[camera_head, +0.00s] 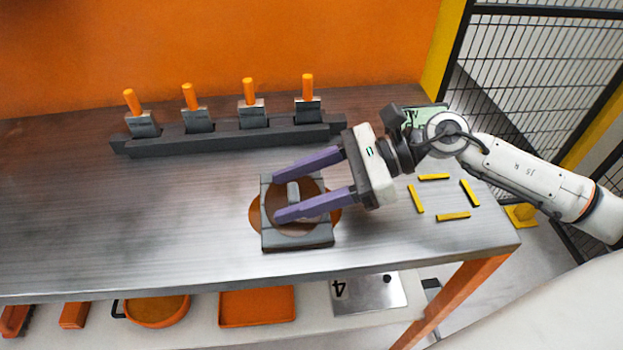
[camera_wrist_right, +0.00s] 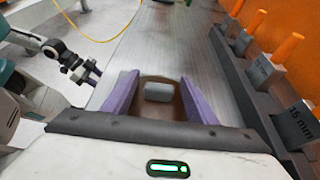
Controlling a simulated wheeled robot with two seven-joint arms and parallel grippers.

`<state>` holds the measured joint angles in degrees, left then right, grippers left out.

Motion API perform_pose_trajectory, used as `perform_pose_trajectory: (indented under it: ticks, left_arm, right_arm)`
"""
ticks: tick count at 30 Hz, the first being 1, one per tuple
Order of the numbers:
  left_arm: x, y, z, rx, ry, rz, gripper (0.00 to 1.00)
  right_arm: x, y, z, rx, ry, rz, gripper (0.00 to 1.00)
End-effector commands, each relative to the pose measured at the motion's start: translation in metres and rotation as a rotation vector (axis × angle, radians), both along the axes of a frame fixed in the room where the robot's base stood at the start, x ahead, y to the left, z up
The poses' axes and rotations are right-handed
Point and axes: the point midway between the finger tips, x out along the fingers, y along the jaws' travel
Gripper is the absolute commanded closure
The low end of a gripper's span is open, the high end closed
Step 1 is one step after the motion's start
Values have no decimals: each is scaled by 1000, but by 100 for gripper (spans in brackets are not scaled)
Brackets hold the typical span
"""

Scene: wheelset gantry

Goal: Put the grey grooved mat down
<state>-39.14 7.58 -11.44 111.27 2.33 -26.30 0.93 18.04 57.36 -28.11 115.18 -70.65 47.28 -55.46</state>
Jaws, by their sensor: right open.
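The grey mat (camera_head: 297,241) is a squarish grey piece with a brown round middle and a small grey handle (camera_head: 293,192). It lies over an orange round patch (camera_head: 254,212) near the table's front edge. My right gripper (camera_head: 276,197) is open, its two purple fingers reaching over the mat on either side of the handle. In the right wrist view the handle (camera_wrist_right: 158,92) sits between the fingers with gaps at both sides. Grooves cannot be made out. My left gripper (camera_wrist_right: 92,74) shows small at the left of the wrist view, away from the mat.
A dark rack (camera_head: 230,135) with several orange-handled pieces stands behind the mat. Yellow strips (camera_head: 453,216) mark a spot to the right on the metal table (camera_head: 130,235). A shelf below holds an orange pot (camera_head: 157,311) and an orange tray (camera_head: 257,307). The table's left is clear.

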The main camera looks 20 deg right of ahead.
Motion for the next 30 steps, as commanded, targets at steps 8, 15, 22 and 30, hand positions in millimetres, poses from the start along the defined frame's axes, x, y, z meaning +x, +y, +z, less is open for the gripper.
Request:
perform_pose_trajectory:
  ticks: [8, 15, 22, 30]
  left_arm:
    - [-5, -1, -17, 2, 14, -3, 60]
    - [-4, -4, -22, 2, 12, -12, 60]
    - [0, -6, -16, -1, -1, -12, 60]
    - [1, -6, -15, -3, -3, -12, 60]
  right_arm:
    - [-11, -41, 13, -6, 3, -4, 47]
    - [-24, -83, 33, -5, 5, -2, 47]
    - [-29, -101, 43, -1, 4, -2, 47]
    - [-31, -107, 48, 0, 0, 0, 47]
